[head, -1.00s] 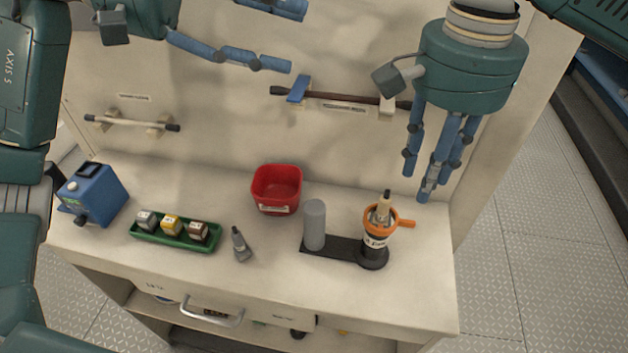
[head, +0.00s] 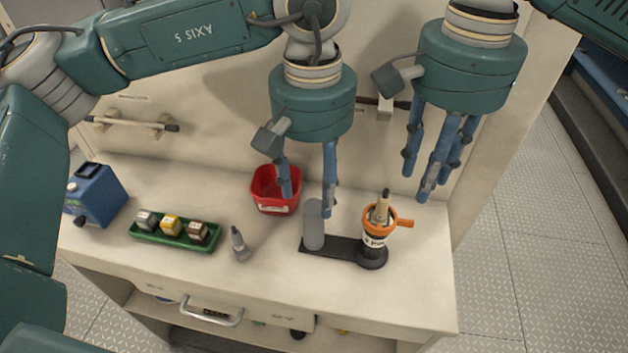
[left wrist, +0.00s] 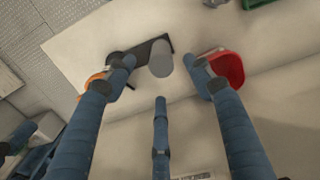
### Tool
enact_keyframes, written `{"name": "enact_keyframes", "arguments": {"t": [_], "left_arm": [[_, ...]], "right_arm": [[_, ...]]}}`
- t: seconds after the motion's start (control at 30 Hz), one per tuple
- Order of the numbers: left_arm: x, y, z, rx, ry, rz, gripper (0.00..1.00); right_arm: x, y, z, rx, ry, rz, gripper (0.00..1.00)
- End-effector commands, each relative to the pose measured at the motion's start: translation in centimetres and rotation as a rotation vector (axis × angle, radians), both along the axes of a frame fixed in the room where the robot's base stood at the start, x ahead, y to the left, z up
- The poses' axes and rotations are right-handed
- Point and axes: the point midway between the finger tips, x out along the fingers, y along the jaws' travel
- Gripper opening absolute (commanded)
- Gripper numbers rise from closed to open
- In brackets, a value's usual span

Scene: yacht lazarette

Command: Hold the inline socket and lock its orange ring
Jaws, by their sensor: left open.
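The inline socket (head: 374,243) stands upright at the right end of a black base plate (head: 335,246). Its orange ring (head: 391,228) has a tab pointing right, and a beige plug end (head: 383,206) rises from it. A grey cylinder (head: 313,226) stands at the plate's left end. My left gripper (head: 310,203) is open and empty above the cylinder, left of the socket. In the left wrist view the cylinder (left wrist: 160,60) shows between the fingers, and a finger partly hides the orange ring (left wrist: 96,78). My right gripper (head: 432,180) is open and empty, up and right of the socket.
A red bin (head: 275,206) stands behind left. Further left are a grey tapered fitting (head: 240,244), a green tray (head: 174,238) with small labelled blocks and a blue box (head: 95,193). A wall rises behind the bench. The bench's front strip (head: 300,282) is clear.

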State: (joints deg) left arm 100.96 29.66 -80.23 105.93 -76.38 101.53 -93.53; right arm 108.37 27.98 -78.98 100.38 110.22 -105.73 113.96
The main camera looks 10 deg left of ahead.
Motion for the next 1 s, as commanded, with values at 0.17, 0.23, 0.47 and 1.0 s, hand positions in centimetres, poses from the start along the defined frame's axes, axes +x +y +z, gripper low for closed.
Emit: {"name": "enact_keyframes", "arguments": {"t": [0.17,0.23,0.47,1.0], "left_arm": [[0.0,0.1,-2.0,0.008,0.002,0.000,0.53],[0.0,0.1,-3.2,0.006,0.002,0.000,0.53],[-0.1,0.1,-7.5,0.005,0.003,0.000,0.53],[0.0,0.0,-10.7,0.002,-0.001,0.000,0.53]], "right_arm": [[0.0,0.0,0.0,0.000,0.000,0.000,0.31],[0.0,0.0,0.0,0.000,0.000,0.000,0.31],[0.0,0.0,0.0,0.000,0.000,0.000,0.31],[0.0,0.0,0.0,0.000,0.000,0.000,0.31]]}}
